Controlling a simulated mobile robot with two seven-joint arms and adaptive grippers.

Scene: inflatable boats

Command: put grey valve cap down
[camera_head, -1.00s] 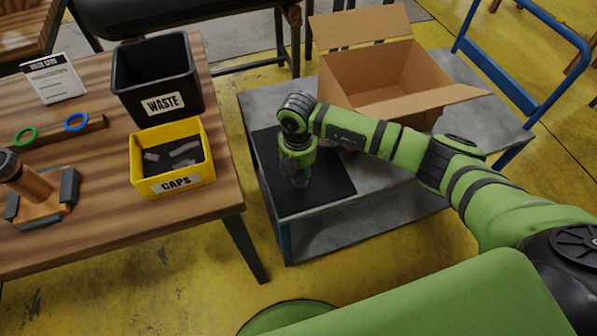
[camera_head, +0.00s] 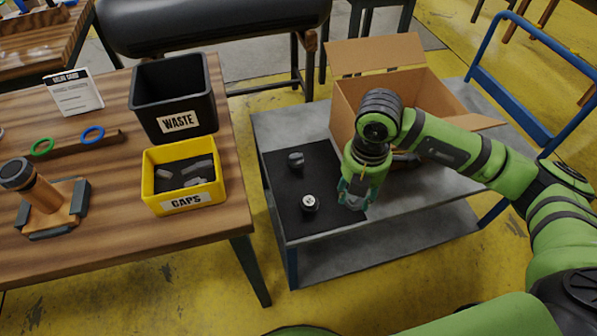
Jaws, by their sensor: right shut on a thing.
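My right gripper (camera_head: 352,200) points down over the right edge of the black mat (camera_head: 282,192) on the grey cart. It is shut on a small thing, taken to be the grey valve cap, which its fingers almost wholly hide. Two small parts stand on the mat to the left of the gripper: a dark grey round part (camera_head: 296,160) at the back and a dark part with a pale top (camera_head: 309,203) nearer the front. The gripper is apart from both. My left gripper is out of view.
An open cardboard box (camera_head: 350,112) stands behind my right arm on the cart (camera_head: 400,255). On the wooden table at left are a yellow CAPS bin (camera_head: 150,190) with grey pieces, a black WASTE bin (camera_head: 145,115) and a brass-coloured valve fixture (camera_head: 45,195). The mat's left part has free room.

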